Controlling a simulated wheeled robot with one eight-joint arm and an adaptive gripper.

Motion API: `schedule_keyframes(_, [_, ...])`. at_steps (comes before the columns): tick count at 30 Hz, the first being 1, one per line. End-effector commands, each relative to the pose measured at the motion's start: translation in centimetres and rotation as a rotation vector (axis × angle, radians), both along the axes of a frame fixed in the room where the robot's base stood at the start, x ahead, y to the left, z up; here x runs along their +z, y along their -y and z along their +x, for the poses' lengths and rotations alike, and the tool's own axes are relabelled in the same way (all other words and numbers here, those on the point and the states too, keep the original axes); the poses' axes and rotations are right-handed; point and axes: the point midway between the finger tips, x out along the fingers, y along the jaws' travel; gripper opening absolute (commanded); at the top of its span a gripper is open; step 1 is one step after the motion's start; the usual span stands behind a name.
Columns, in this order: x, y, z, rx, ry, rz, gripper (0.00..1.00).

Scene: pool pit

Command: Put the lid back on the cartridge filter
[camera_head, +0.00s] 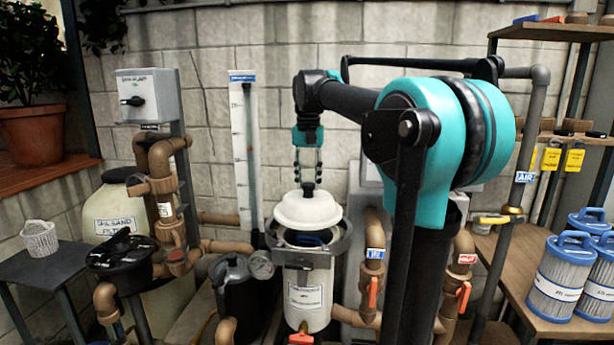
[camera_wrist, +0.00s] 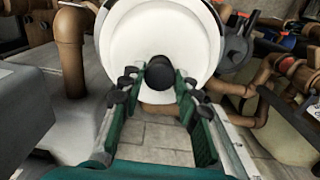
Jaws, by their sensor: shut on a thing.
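My gripper (camera_head: 308,184) is shut on the dark knob of a white round lid (camera_head: 306,211). In the wrist view the knob (camera_wrist: 160,70) sits between the fingertips of my gripper (camera_wrist: 159,82), and the white lid (camera_wrist: 155,32) spreads out beyond it. The lid looks about level in the head view. It hangs just above the open top of the white cartridge filter body (camera_head: 303,310), with a gap below it. A grey clamp ring (camera_head: 333,254) surrounds the filter's mouth. Exact centring cannot be told.
A black pump (camera_head: 236,297) with a gauge (camera_head: 262,264) stands left of the filter. Brown pipes with an orange-handled valve (camera_head: 374,288) stand close on its right. Blue-topped cartridges (camera_head: 558,280) stand on the wooden bench at right. A stone wall lies behind.

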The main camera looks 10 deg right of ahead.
Motion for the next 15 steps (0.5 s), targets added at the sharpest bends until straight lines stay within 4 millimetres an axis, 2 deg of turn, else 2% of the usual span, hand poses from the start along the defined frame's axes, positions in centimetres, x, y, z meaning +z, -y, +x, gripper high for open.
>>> schedule_keyframes(15, [-4.3,0.0,0.0,0.000,0.000,0.000,0.04])
